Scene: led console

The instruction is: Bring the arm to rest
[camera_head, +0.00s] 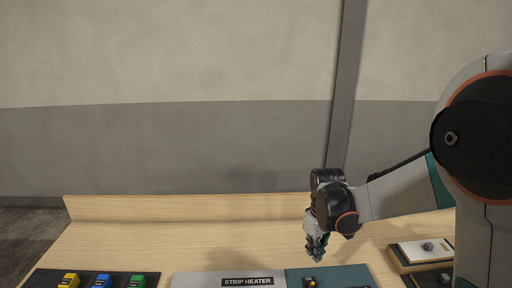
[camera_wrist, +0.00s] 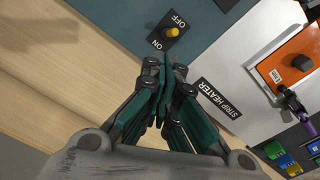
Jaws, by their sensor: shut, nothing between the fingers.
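My gripper (camera_head: 316,252) hangs above the wooden bench at the right end of the strip heater console, with its fingers pointing down. In the wrist view, my gripper (camera_wrist: 165,66) has its green fingers together with nothing between them. My arm reaches in from the right, bent at the elbow. Just past the fingertips in the wrist view is a toggle switch (camera_wrist: 172,32) with a yellow tip on a black plate marked ON and OFF. The fingertips look apart from it, but the exact gap cannot be told. The switch also shows in the head view (camera_head: 310,282).
The console has a "STRIP HEATER" label (camera_head: 248,281). An orange panel (camera_wrist: 300,62) with a black knob shows in the wrist view. Yellow, blue and green blocks (camera_head: 101,281) stand at left. A box with a knob (camera_head: 425,250) is at right. The bench back (camera_head: 180,225) is clear.

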